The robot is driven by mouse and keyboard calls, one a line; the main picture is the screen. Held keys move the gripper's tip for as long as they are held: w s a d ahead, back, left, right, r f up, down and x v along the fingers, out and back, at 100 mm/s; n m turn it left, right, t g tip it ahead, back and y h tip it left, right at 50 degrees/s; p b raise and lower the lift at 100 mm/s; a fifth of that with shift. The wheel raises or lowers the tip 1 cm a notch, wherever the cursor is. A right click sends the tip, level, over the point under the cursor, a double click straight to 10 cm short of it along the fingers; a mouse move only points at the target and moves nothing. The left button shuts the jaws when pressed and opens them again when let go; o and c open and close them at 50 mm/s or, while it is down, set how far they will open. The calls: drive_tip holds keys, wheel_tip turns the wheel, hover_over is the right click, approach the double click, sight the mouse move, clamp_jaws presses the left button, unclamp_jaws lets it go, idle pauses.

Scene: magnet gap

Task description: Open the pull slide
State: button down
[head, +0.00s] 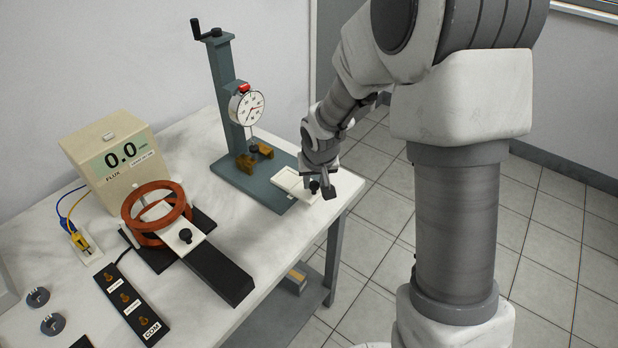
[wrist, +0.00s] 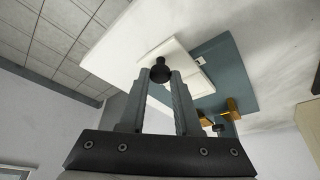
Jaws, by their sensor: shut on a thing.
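The pull slide looks to be a white plate (head: 291,182) with a black knob, at the front end of the grey-blue gauge stand base (head: 238,178). My gripper (head: 318,190) is at the knob. The wrist view shows the black knob (wrist: 160,70) between the fingertips of my gripper (wrist: 160,82), which is shut on it. In the head view my gripper partly hides the knob and the slide's outer end.
A dial gauge (head: 247,106) stands on the column behind the slide. To the left are an orange coil (head: 130,206) with another white plate and black knob (head: 185,235), a flux meter (head: 110,165) and a terminal strip (head: 132,302). The table's right edge lies close to my gripper.

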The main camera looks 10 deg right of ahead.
drive_tip(key=c, duration=0.6)
unclamp_jaws()
drive_tip(key=shift+c, duration=0.2)
drive_tip(key=p+v, duration=0.3)
drive_tip(key=v, duration=1.4)
drive_tip(key=shift+r, duration=0.15)
drive_tip(key=shift+s+r, duration=0.1)
drive_tip(key=shift+s, duration=0.05)
drive_tip(key=s+d+r+p, duration=0.2)
drive_tip(key=s+r, duration=0.4)
drive_tip(key=s, duration=0.3)
drive_tip(key=s+d+r+t+p, duration=0.1)
drive_tip(key=s+d+r+p, duration=0.2)
drive_tip(key=s+r, duration=0.3)
drive_tip(key=s, duration=0.4)
drive_tip(key=shift+s+d+r, duration=0.15)
drive_tip(key=shift+r, duration=0.05)
